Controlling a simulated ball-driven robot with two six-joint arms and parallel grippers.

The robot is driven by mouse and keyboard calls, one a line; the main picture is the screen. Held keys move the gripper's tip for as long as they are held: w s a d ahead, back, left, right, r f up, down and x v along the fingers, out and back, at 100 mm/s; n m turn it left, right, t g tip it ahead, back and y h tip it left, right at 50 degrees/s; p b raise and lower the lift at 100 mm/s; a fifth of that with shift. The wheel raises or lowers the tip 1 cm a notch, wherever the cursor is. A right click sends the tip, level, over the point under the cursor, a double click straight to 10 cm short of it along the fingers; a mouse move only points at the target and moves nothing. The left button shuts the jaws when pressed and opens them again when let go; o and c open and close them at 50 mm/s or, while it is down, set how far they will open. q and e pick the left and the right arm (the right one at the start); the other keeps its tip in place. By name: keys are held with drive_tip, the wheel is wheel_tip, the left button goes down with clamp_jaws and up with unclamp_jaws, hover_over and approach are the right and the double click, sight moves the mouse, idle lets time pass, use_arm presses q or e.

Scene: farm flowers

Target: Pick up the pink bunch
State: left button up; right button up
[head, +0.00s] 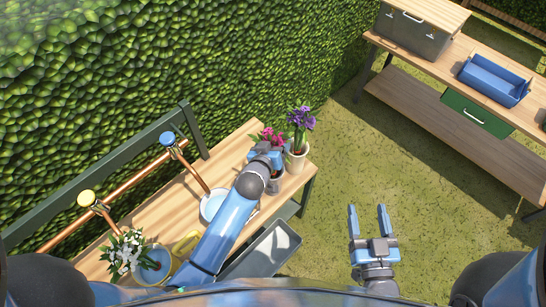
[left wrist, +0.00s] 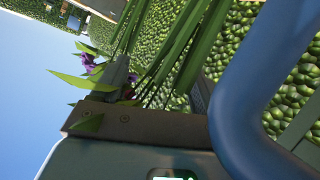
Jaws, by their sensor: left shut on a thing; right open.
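The pink bunch (head: 266,136) shows as pink blooms at the right part of the wooden bench, just beyond my left gripper (head: 270,150). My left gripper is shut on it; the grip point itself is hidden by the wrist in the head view. In the left wrist view, long green stems and leaves (left wrist: 180,45) rise close by the jaw. A grey pot (head: 273,186) stands below the left gripper, partly covered; I cannot tell whether the stems are still inside it. My right gripper (head: 369,208) is open and empty over the grass.
Purple flowers (head: 301,118) stand in a pale pot (head: 297,160) close right of the left gripper. White flowers (head: 126,250), a white dish (head: 212,204) and a grey bin (head: 268,252) are nearby. A blue tray (head: 495,80) lies on the far table. The grass between is clear.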

use_arm(q)
drive_tip(key=shift+r, duration=0.1)
wheel_tip(320, 180, up, 20)
drive_tip(key=b, duration=0.1)
idle(0.5)
drive_tip(key=shift+a, duration=0.1)
